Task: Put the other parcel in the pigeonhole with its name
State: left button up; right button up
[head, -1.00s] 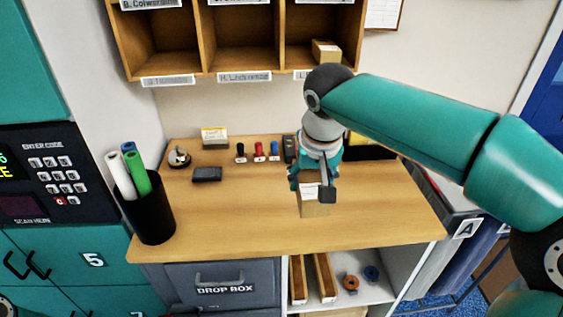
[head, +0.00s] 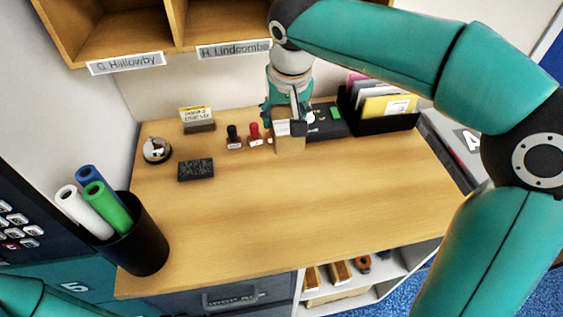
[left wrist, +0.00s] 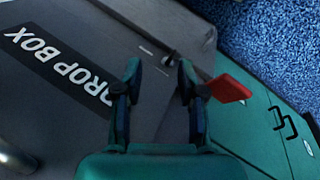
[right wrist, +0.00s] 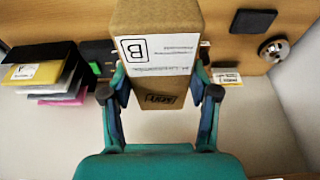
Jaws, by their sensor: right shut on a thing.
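A brown carton parcel (head: 290,144) with a white label is held in my right gripper (head: 285,113), over the back of the counter. The right wrist view shows the parcel (right wrist: 158,28) between both fingers, its label marked with a large B; the small name is hard to read. I cannot tell how far it is above the counter. Above are wooden pigeonholes with name plates "G. Hallowby" (head: 126,63) and "H. Lindcombe" (head: 233,48); my right arm hides the area to their right. My left gripper (left wrist: 159,68) is open and empty in front of the grey drop box (left wrist: 60,70).
Stamps (head: 254,133), a bell (head: 157,150), a dark pad (head: 196,169) and a card holder (head: 198,122) stand on the counter. A black file tray (head: 385,118) is at the back right, a pot of rolls (head: 135,235) at front left. The counter's middle (head: 300,205) is clear.

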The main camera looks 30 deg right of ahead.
notch_tip(320, 180, down, 18)
jog(key=shift+a+f, duration=0.1)
jog(key=shift+f, duration=0.15)
dwell(0.3)
jog(key=shift+f, duration=0.1)
jog(key=o, duration=1.3)
